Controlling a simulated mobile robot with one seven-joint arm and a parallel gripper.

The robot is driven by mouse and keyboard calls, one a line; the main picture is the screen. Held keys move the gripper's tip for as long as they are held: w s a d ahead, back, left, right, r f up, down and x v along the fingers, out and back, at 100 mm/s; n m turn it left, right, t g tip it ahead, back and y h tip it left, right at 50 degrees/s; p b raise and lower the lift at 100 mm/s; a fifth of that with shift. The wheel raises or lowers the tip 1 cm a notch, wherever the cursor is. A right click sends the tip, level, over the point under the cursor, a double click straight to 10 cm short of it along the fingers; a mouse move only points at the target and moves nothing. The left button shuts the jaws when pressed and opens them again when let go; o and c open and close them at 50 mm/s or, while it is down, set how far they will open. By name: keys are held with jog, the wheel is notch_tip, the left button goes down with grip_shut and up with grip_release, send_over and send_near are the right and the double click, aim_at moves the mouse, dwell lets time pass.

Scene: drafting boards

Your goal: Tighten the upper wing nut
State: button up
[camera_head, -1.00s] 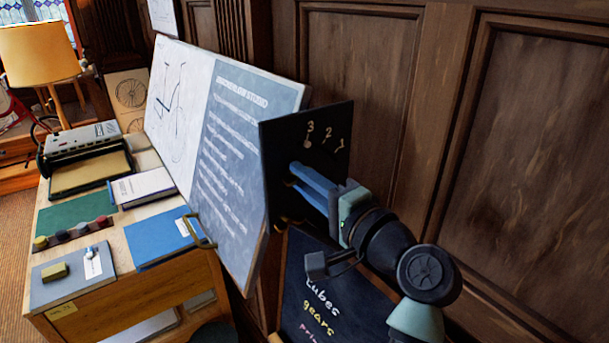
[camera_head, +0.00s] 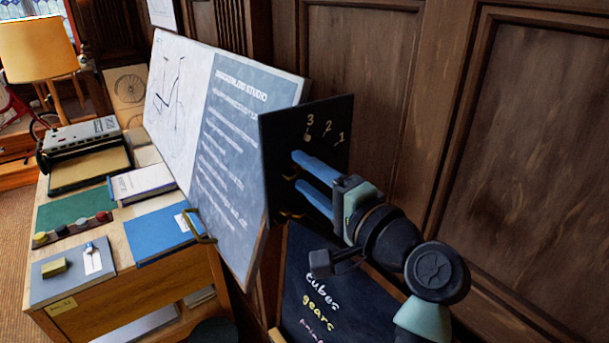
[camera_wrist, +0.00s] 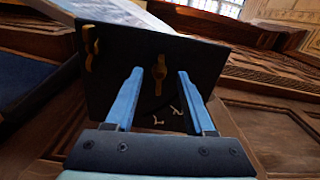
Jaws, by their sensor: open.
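A dark panel (camera_head: 280,130) with the painted marks 3, 2 and 1 stands upright beside the grey lettered board. In the wrist view the panel (camera_wrist: 125,50) fills the middle and bears two brass wing nuts. The upper wing nut (camera_wrist: 159,74), the one nearer the marks, shows between my fingers, its wings upright in that view. The lower wing nut (camera_wrist: 90,47) is at the panel's left edge there. My gripper (camera_head: 298,170) is open, its two blue fingers pointing at the panel, one on each side of the upper nut. I cannot tell whether they touch it.
A slanted drawing board (camera_head: 228,140) stands left of the panel. A chalkboard (camera_head: 330,290) with coloured words is below my gripper. A wooden desk (camera_head: 205,265) with books and a lamp is at the left. Wood panelling (camera_head: 530,150) closes the right.

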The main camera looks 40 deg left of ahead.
jog(key=b+v, duration=0.4)
jog(key=v, duration=0.8)
jog(key=shift+b, duration=0.35)
jog(key=w+d+r+n+t+h+b, duration=0.15)
jog(key=w+d+r+t+h, duration=0.25)
jog(key=d+r+t+h, duration=0.6)
jog(key=s+d+r+t+h, duration=0.2)
jog(key=s+r+t+h, duration=0.1)
jog(key=s+r+t, duration=0.2)
jog(key=s+d+r+n+t+h+b, duration=0.1)
jog(key=s+d+r+t+h, duration=0.2)
jog(key=s+r+t, duration=0.3)
jog(key=shift+s+t+h, duration=0.25)
jog(key=shift+t+h, duration=0.05)
jog(key=shift+h, duration=0.2)
